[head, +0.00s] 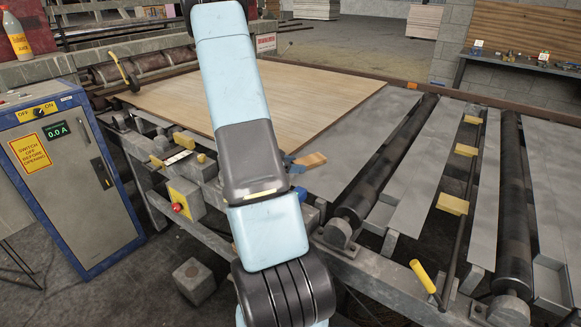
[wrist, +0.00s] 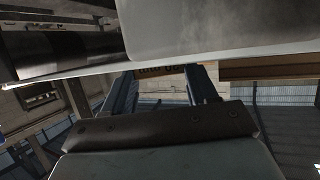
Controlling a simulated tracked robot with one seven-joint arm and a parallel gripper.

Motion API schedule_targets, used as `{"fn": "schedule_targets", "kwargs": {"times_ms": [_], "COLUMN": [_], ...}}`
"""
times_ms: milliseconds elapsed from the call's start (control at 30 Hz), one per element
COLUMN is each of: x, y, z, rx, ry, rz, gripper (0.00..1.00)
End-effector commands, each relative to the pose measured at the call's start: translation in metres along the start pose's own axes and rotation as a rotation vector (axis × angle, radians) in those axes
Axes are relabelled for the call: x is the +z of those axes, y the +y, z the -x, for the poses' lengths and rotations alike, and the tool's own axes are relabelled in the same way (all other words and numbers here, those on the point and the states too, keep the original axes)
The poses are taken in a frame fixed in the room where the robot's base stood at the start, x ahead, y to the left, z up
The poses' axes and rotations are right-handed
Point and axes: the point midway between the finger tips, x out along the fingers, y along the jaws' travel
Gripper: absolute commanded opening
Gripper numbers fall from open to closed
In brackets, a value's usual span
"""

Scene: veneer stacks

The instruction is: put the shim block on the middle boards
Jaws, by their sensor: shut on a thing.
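The shim block, a small light-wood piece (head: 312,160), shows just right of my arm in the head view. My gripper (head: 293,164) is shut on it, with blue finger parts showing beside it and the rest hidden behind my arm. In the wrist view my gripper's two dark fingers (wrist: 165,88) reach up to a brown strip between them, partly covered by a grey plate. Board stacks stand far at the back in the head view; the middle one (head: 316,9) is pale and low, cut by the top edge. The block is far from it.
A roller line (head: 385,165) with grey plates and yellow pieces (head: 452,204) fills the right. A large veneer sheet (head: 190,100) lies on the line behind my arm. A blue-edged control cabinet (head: 70,185) stands at left. Another board stack (head: 424,21) stands at back right.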

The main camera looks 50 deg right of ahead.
Motion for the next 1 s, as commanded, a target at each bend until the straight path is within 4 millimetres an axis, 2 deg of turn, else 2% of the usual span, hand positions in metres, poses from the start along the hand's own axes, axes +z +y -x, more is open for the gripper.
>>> {"fn": "schedule_targets", "kwargs": {"times_ms": [267,300,400,767,867,1000], "x": [0.002,0.002,0.002,-0.001,-0.001,-0.001], "y": [0.0,0.0,0.0,0.0,-0.001,-0.001], "z": [-0.001,-0.001,-0.001,0.002,0.013,0.038], "rx": [0.001,0.001,0.001,0.0,-0.002,-0.003], "ry": [0.0,0.0,-0.001,-0.001,-0.001,-0.002], "rz": [0.001,0.0,0.0,-0.001,-0.001,0.0], "gripper": [0.26,0.61,0.68,0.68,0.68,0.68]}}
